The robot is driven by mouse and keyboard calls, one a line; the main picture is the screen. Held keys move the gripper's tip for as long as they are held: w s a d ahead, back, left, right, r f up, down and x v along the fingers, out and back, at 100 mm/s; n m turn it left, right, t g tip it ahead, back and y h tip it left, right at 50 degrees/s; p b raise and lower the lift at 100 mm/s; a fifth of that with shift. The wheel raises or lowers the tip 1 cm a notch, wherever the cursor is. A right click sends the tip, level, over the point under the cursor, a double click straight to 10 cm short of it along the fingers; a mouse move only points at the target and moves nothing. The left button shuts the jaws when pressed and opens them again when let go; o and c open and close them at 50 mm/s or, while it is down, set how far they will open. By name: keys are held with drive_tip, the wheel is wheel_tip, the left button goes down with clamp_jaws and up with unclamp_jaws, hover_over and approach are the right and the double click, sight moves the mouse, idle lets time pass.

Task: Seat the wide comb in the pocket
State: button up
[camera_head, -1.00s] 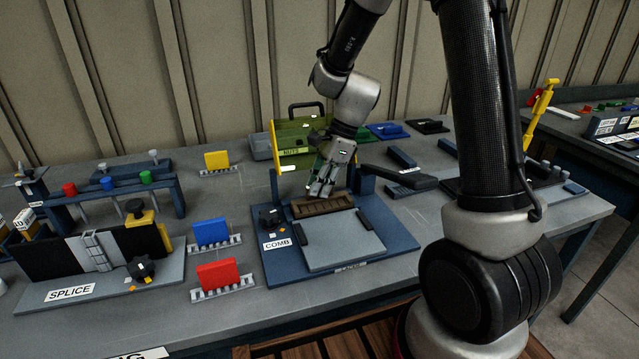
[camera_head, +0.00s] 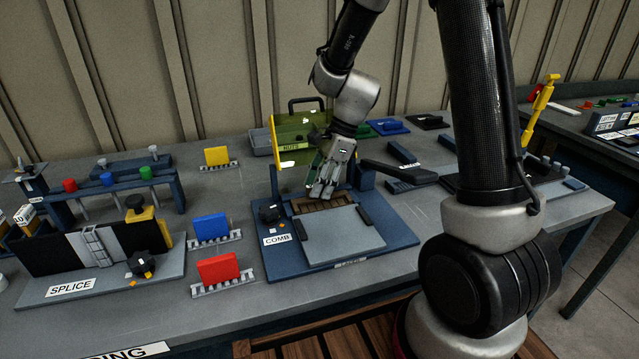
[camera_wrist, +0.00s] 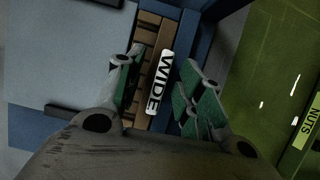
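My gripper (camera_head: 321,192) is right above the comb. In the wrist view its green-padded fingers (camera_wrist: 160,88) stand apart on either side of the label, with a gap showing at the left.
A green see-through panel (camera_head: 290,130) with a yellow edge stands just behind the station, by a NUTS label. A black knob (camera_head: 269,214) is at the station's left. Blue (camera_head: 210,228), red (camera_head: 218,268) and yellow (camera_head: 217,157) blocks on toothed strips stand further left.

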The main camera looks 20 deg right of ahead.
drive_tip(key=shift+v, duration=3.5)
drive_tip(key=shift+s+d+r, duration=0.1)
drive_tip(key=shift+s+r, duration=0.1)
drive_tip(key=shift+r, duration=0.15)
drive_tip(key=s+d+r+n+t+h, duration=0.1)
drive_tip(key=s+d+r+n, duration=0.2)
drive_tip(key=s, duration=0.4)
drive_tip(key=s+d+r+n+t+h, duration=0.2)
drive_tip(key=s+d+r+n, duration=0.2)
drive_tip(key=s+n, duration=0.3)
drive_tip(key=s+d+r+n+t+h, duration=0.1)
drive_tip(key=s+d+r+n, duration=0.3)
drive_tip(key=s+n, duration=0.3)
drive_tip(key=shift+d+r, duration=0.25)
drive_tip(key=shift+r, duration=0.1)
drive_tip(key=shift+s+d+n+h, duration=0.25)
drive_tip(key=shift+s+n+h, duration=0.1)
drive_tip(key=shift+n, duration=0.15)
